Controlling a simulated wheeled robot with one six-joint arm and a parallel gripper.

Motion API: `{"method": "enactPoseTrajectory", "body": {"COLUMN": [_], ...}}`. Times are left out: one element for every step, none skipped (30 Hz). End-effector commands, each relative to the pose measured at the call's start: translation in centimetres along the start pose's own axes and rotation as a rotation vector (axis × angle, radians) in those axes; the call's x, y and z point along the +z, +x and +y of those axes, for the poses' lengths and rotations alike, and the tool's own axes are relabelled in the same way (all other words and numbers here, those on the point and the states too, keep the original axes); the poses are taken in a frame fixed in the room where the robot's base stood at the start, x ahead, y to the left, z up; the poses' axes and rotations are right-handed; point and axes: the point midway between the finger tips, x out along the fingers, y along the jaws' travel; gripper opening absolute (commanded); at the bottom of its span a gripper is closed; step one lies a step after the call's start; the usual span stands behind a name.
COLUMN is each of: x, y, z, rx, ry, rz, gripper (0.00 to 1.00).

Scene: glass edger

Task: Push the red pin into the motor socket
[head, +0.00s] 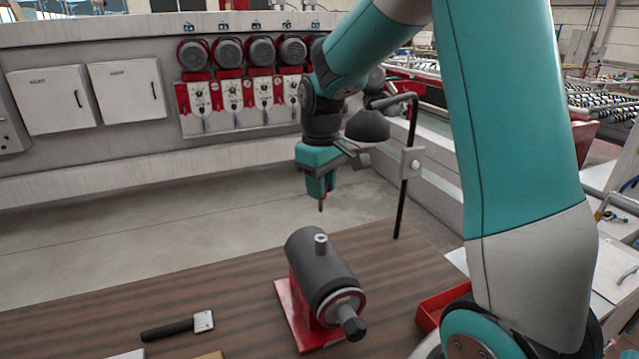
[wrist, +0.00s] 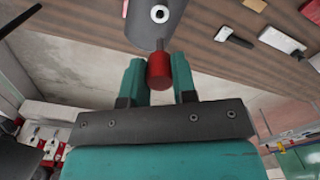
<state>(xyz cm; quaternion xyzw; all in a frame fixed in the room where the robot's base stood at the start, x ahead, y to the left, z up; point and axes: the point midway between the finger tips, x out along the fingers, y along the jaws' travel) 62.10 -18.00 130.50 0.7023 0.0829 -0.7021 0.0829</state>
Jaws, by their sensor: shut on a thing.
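The motor (head: 322,268) is a dark grey cylinder on a red base (head: 300,318), standing on the wooden bench. Its socket (head: 321,242) is a short light metal ring on top of the cylinder. The socket also shows in the wrist view (wrist: 160,14) as a white ring with a dark hole. My gripper (head: 321,188) is above the motor, pointing down. In the wrist view it is shut on the red pin (wrist: 159,72), held between the two teal fingers. The pin's thin tip points toward the socket and is apart from it.
A black-handled tool (head: 178,327) lies on the bench at the left. A black lamp (head: 370,125) on a post stands just right of my gripper. A red bin (head: 440,305) sits at the bench's right. The bench left of the motor has free room.

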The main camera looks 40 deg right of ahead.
Motion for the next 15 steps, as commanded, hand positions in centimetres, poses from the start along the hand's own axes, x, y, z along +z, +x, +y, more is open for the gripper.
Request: {"method": "enactPoseTrajectory", "body": {"x": [0.0,0.0,0.0,0.0,0.0,0.0,0.0,0.0,0.0,0.0,0.0,0.0,0.0,0.0,0.0], "y": [0.6,0.8,1.2,1.5,1.8,2.2,2.5,2.8,3.2,3.5,3.9,4.3,4.6,4.8,5.2], "z": [0.0,0.0,0.0,0.0,0.0,0.0,0.0,0.0,0.0,0.0,0.0,0.0,0.0,0.0,0.0], "rx": [0.000,0.000,0.000,0.000,0.000,0.000,0.000,-0.001,-0.001,-0.001,-0.001,-0.001,0.000,0.000,0.000], "ry": [0.004,0.004,0.005,0.005,0.005,0.005,0.005,0.005,0.005,0.005,0.005,0.005,0.005,0.005,0.005], "rz": [-0.001,-0.001,-0.001,-0.001,-0.001,-0.001,-0.001,-0.001,-0.002,-0.002,-0.002,-0.001,-0.001,-0.001,-0.001], "gripper": [0.02,0.02,0.02,0.02,0.02,0.02,0.02,0.02,0.02,0.02,0.02,0.02,0.02,0.02,0.02]}}
